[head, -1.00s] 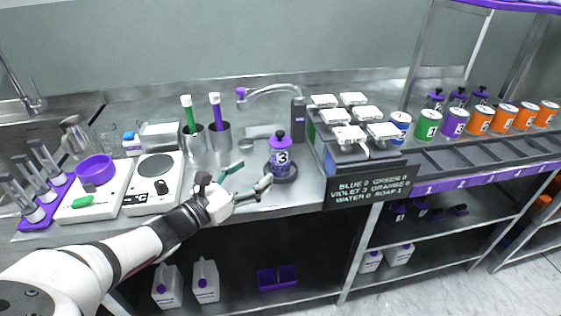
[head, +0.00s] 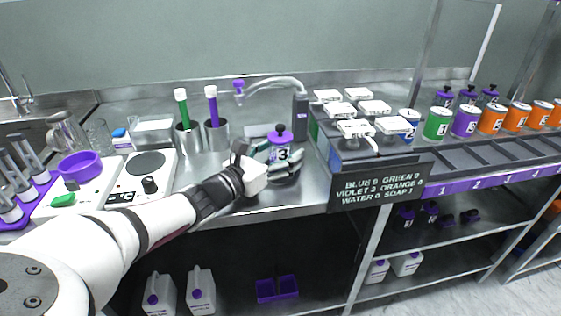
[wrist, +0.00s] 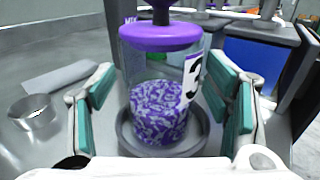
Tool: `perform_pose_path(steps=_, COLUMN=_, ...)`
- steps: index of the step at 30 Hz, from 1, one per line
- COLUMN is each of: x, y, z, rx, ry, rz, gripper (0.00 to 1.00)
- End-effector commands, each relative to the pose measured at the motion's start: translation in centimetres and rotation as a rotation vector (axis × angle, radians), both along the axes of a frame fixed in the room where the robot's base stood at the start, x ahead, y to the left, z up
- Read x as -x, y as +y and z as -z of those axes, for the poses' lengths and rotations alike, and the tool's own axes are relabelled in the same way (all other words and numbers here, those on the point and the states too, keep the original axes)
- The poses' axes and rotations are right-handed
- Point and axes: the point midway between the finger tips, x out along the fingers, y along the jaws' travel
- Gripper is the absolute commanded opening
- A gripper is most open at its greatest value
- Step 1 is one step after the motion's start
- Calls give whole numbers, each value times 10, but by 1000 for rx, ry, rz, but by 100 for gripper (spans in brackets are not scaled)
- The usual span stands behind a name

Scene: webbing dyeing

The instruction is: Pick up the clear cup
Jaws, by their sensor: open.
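A clear cup-like container (head: 279,155) with a purple lid, a dark knob and a "3" label stands upright on a round grey base on the steel counter. In the wrist view the container (wrist: 158,105) holds purple and white contents in its lower part. My gripper (head: 275,164) is open at the container; in the wrist view my gripper (wrist: 162,100) has one teal-padded finger on either side of it, with gaps visible. A plain clear glass (head: 98,136) stands at the far left of the counter.
A faucet (head: 272,84) arches behind the container. A rack of white-topped units (head: 340,108) and a black sign (head: 380,183) stand close on the right. Metal cups (head: 217,136) with green and purple tubes are behind left. A hot plate (head: 142,175) is at left.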

Motion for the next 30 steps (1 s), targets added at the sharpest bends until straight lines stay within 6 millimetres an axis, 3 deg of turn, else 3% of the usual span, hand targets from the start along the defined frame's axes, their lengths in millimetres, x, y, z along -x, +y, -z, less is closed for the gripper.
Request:
perform_pose_path(steps=7, x=0, y=-1, z=-1, rx=-1, ry=-1, rz=0, gripper=69)
perform_pose_path(steps=15, x=0, y=0, z=-1, rx=-1, ry=-1, rz=0, gripper=11)
perform_pose_path(steps=23, x=0, y=0, z=-3, rx=-2, ry=-1, rz=1, gripper=11)
perform_pose_path(steps=30, x=0, y=-1, z=-36, rx=-5, ry=-3, rz=2, gripper=11)
